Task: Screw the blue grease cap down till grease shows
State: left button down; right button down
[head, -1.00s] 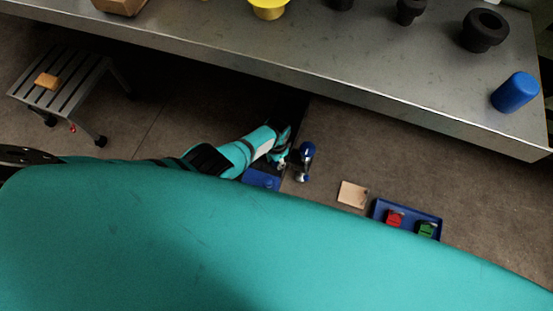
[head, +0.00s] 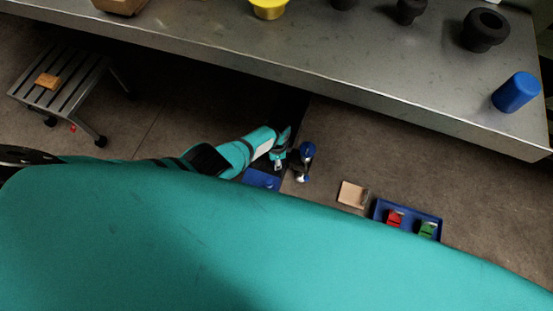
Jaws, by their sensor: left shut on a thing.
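My left gripper (head: 279,158) is low, just past the edge of my teal body shell. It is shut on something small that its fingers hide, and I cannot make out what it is. A small blue-topped piece with a bright metal lower end (head: 307,150) is just right of the gripper, apart from it. I cannot tell whether this is the grease cap. A blue flat piece (head: 262,178) lies just below the gripper, partly hidden by my shell. No grease can be made out at this size. My right gripper is out of view.
A long metal bench (head: 330,70) crosses the top, with a blue cylinder (head: 516,92), black fittings (head: 484,30) and a yellow part (head: 269,8). A slatted stool (head: 62,75) stands left. A tan square (head: 352,194) and a blue tray (head: 408,222) with red and green pieces lie right.

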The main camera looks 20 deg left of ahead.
pick_arm(q)
jog(key=c, duration=0.9)
grip_release()
jog(key=shift+c, duration=0.2)
notch_tip(320, 180, up, 12)
dwell(0.3)
